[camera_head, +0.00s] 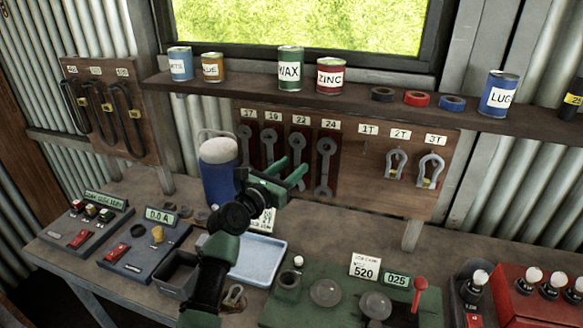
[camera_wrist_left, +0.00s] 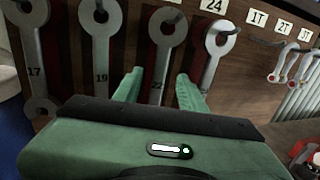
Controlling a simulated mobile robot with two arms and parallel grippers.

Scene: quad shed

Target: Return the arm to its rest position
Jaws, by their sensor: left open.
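My left gripper (camera_head: 291,170) is open, with its green fingers raised over the bench and pointing at the wrench board (camera_head: 345,185). In the left wrist view its two fingers (camera_wrist_left: 160,88) stand apart, and I see nothing clamped between them. The wrench marked 22 (camera_wrist_left: 165,58) shows behind the gap between the fingers, and the wrench marked 24 (camera_wrist_left: 212,60) is just to the right. The gap between fingertips and wrenches is hard to judge. My left arm comes up from the bottom of the head view. My right gripper is not in view.
A blue jug (camera_head: 218,178) stands left of my gripper. Below are a light blue tray (camera_head: 258,262), a dark bin (camera_head: 178,273) and a green panel (camera_head: 330,308). A shelf (camera_head: 240,90) with cans runs above. Shackles (camera_head: 431,168) hang on the right.

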